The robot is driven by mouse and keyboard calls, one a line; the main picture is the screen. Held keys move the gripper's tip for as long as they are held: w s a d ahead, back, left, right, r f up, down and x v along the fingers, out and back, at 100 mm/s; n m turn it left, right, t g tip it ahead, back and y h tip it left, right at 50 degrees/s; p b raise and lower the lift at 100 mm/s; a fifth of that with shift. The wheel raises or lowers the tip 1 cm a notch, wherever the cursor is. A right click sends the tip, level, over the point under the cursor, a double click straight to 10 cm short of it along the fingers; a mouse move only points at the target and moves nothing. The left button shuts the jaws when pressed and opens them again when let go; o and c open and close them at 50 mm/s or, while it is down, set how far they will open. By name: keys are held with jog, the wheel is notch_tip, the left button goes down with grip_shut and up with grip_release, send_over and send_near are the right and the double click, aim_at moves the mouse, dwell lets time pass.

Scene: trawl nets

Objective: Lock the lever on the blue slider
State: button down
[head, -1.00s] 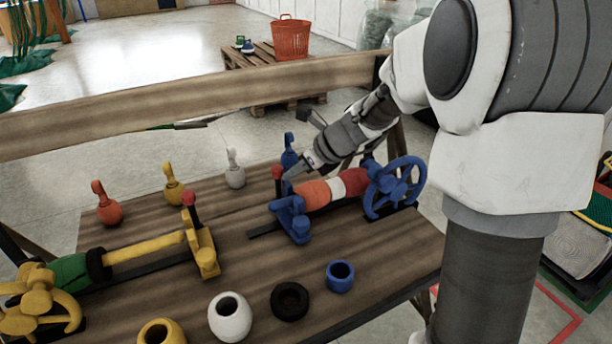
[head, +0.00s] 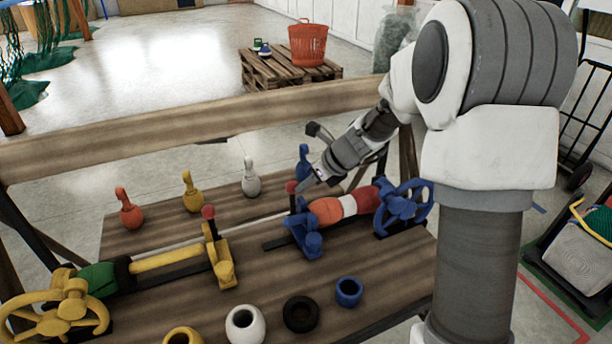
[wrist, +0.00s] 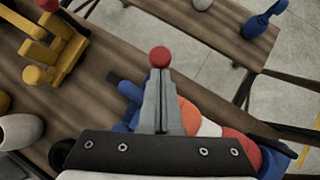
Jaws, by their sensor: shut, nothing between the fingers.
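The blue slider (head: 306,238) sits on its dark rail on the wooden table, at the left end of an orange, white and red float row (head: 340,207). Its lever stands up and ends in a red knob (head: 291,187). My gripper (head: 302,187) is shut and empty, with its tips close to the right of the knob in the head view. In the wrist view the shut fingers (wrist: 161,80) point at the red knob (wrist: 160,57), which shows just past the tips. I cannot tell whether they touch. The slider (wrist: 128,105) is partly hidden behind the fingers there.
A blue handwheel (head: 404,206) stands right of the floats. A yellow slider (head: 221,258) with its own red-knobbed lever is to the left. Several coloured pins line the back, including a blue one (head: 303,162) near my gripper. Several rings, one blue (head: 349,292), lie in front.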

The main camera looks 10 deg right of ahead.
jog(key=shift+w+a+r+g+p, duration=0.15)
jog(key=shift+w+r+g+p, duration=0.25)
jog(key=shift+p, duration=1.7)
jog(key=shift+w+a+r+g+p, duration=0.15)
jog(key=shift+w+p, duration=0.35)
jog(key=shift+p, duration=1.6)
jog(key=shift+w+a+f+h+p, duration=0.1)
jog(key=shift+w+a+f+p, duration=0.05)
jog(key=shift+w+p, duration=0.3)
jog(key=shift+w+a+f+h+p, duration=0.1)
jog(key=shift+w+f+p, duration=0.05)
jog(key=shift+w+p, duration=0.3)
jog(key=shift+w+a+f+h+p, duration=0.1)
jog(key=shift+w+a+f+p, duration=0.05)
jog(key=shift+w+p, duration=0.25)
jog(key=shift+d+r, duration=0.1)
jog(key=w+r+p+v, duration=0.1)
jog(key=w+p+v, duration=0.1)
jog(key=v, duration=1)
jog(key=shift+w+d+r+p, duration=0.2)
jog(key=shift+w+d+p, duration=0.1)
jog(key=shift+p, duration=0.1)
jog(key=shift+a+r, duration=0.1)
